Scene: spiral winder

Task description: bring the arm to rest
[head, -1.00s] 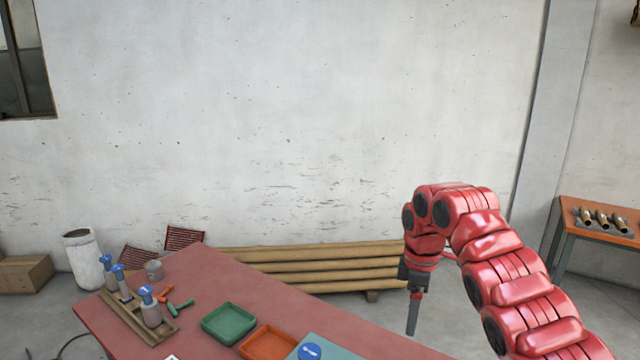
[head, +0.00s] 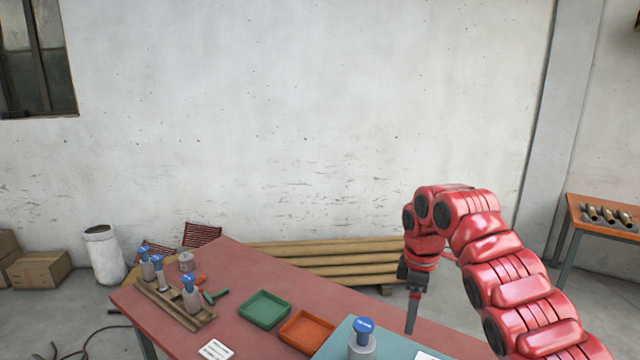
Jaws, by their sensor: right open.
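My right arm (head: 490,250) is red and comes in from the lower right, arched over the right end of the red-topped table (head: 225,338). Its gripper (head: 412,318) hangs down at the end of the arm, open and empty, with its fingers seen nearly edge-on. It is apart from the bottle with a blue cap (head: 362,342), which stands to its left on a teal mat (head: 400,348). My left gripper is not in view.
A green tray (head: 265,310) and an orange tray (head: 306,331) lie on the table. A wooden rack (head: 172,305) holds blue-capped bottles at the left. Long brown rolls (head: 330,260) lie behind the table. An orange-topped bench (head: 590,222) stands at the right.

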